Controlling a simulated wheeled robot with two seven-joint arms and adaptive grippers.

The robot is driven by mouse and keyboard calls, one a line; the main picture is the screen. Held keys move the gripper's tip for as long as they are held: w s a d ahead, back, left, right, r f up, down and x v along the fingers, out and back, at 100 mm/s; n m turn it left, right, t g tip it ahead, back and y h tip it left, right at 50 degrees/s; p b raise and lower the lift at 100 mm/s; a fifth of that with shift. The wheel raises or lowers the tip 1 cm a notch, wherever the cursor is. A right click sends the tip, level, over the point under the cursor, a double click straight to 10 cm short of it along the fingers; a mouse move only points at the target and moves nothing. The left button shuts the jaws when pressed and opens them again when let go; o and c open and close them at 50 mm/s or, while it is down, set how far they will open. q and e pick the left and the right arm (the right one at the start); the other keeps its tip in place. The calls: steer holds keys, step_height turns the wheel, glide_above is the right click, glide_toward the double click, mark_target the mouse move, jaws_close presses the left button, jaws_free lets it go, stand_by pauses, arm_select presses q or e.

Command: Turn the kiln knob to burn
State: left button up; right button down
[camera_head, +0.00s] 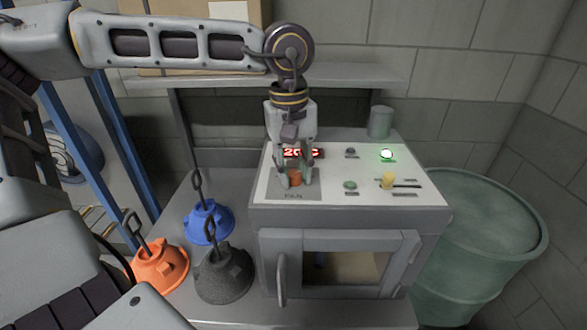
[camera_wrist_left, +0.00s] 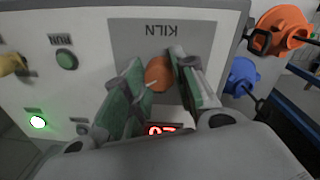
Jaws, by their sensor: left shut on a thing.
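The kiln knob is a small orange knob (camera_head: 296,179) on the grey panel area at the left of the kiln's white top panel. In the left wrist view the orange knob (camera_wrist_left: 159,74) sits between my fingers, beside the label "KILN", which appears upside down. My left gripper (camera_head: 296,180) comes down from above and is shut on the knob. Its green-padded fingers (camera_wrist_left: 150,85) flank the knob on both sides. A pale pointer mark shows on the knob; the setting labels are hidden or too small to read. My right gripper is not in view.
A red display (camera_head: 303,153), a lit green lamp (camera_head: 386,154), a green button (camera_head: 350,185) and a yellow lever (camera_head: 388,181) share the panel. Blue (camera_head: 208,222), orange (camera_head: 160,267) and black (camera_head: 224,275) hoods stand at the left. A green barrel (camera_head: 490,240) stands at the right.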

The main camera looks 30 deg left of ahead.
mark_target(291, 174)
arm_select(q)
steer(key=o, duration=1.1)
steer(key=shift+c, duration=0.2)
steer(key=shift+r, duration=0.1)
step_height(291, 174, up, 12)
steer(key=shift+s+a, duration=0.2)
stand_by(0.5)
